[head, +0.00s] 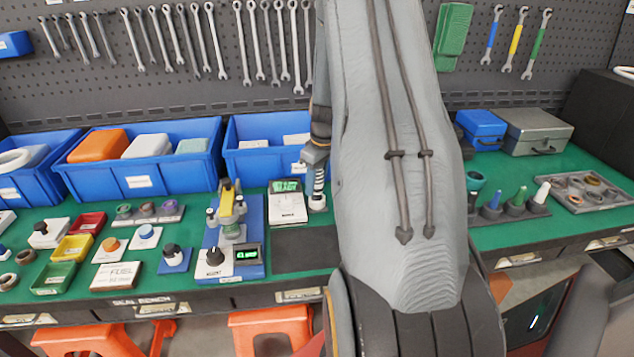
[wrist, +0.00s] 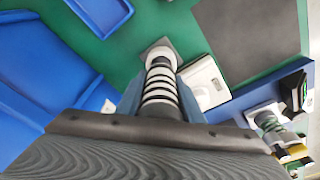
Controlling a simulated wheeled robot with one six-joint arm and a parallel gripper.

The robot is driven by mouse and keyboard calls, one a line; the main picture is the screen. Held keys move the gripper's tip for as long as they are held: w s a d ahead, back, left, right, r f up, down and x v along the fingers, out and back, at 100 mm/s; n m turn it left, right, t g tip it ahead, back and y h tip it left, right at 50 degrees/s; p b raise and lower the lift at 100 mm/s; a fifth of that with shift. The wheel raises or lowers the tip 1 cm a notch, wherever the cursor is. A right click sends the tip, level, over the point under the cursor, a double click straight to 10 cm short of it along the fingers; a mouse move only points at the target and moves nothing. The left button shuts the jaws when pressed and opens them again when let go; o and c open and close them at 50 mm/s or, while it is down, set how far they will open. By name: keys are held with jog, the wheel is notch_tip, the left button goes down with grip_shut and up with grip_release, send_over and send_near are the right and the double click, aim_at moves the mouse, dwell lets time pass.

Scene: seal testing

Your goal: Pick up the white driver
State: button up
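The white driver (head: 542,193) stands upright in a dark holder at the right of the bench, tip down and white handle up. It is beside a green-handled and a blue-handled one, and is out of the wrist view. My gripper (head: 314,157) is far to its left, pointing down over a black-and-white ringed spool (head: 318,183). In the wrist view the ringed spool (wrist: 160,88) stands between my gripper's fingers (wrist: 160,98), its white end by a grey square base. Whether the fingers touch it is unclear.
A white display box (head: 288,203) and a blue test stand (head: 236,240) are left of the spool. Blue bins (head: 140,180) line the back. A ring tray (head: 590,205) is right of the drivers. My arm hides the middle bench.

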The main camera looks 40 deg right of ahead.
jog(key=c, duration=0.6)
jog(key=shift+c, duration=0.2)
jog(key=shift+r, duration=0.15)
notch_tip(320, 180, up, 10)
jog(key=b, duration=0.2)
jog(key=shift+b, duration=0.4)
grip_shut()
